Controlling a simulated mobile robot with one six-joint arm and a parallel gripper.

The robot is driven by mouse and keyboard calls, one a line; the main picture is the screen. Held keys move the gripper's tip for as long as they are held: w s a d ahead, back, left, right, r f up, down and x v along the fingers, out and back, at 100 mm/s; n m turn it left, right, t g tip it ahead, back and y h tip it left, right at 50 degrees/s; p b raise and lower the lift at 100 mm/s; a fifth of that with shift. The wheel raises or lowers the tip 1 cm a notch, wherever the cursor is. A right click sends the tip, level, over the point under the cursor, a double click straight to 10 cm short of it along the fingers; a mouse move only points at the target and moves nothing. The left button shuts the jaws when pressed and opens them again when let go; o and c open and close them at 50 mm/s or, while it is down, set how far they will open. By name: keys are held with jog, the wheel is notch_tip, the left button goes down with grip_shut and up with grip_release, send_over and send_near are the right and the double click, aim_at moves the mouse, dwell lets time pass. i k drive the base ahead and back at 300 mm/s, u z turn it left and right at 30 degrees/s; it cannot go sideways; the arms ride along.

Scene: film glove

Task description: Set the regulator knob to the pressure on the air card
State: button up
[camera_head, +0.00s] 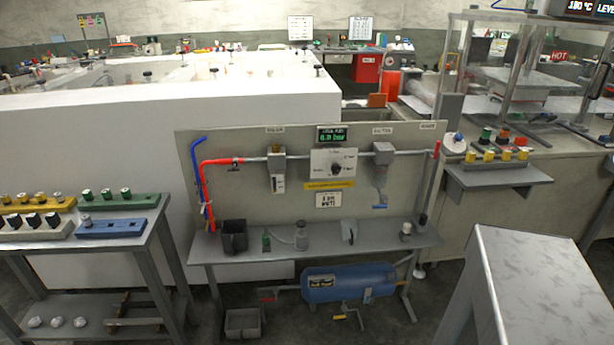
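The regulator knob (336,169) is a small dark knob in the middle of a white dial plate (320,159) on the upright grey panel. Marks surround it, too small to read. A dark display (331,134) with green characters sits above the plate; its value is not clearly legible. A yellow label strip (330,185) is below the plate. My gripper is not in view.
Red and grey piping (222,161) crosses the panel, with a filter unit (277,170) left of the dial and another unit (383,155) right. Below, a grey shelf (270,251) holds a dark bin and small parts. A blue tank (345,283) is underneath. A grey block-like surface (545,285) fills the lower right.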

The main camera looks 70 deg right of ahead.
aim_at(335, 168)
jog(key=z, duration=0.6)
jog(key=k, duration=0.15)
jog(key=z, duration=2.45)
jog(key=i, duration=0.1)
jog(key=u, duration=2.85)
jog(key=i, duration=0.4)
jog(key=z, duration=0.6)
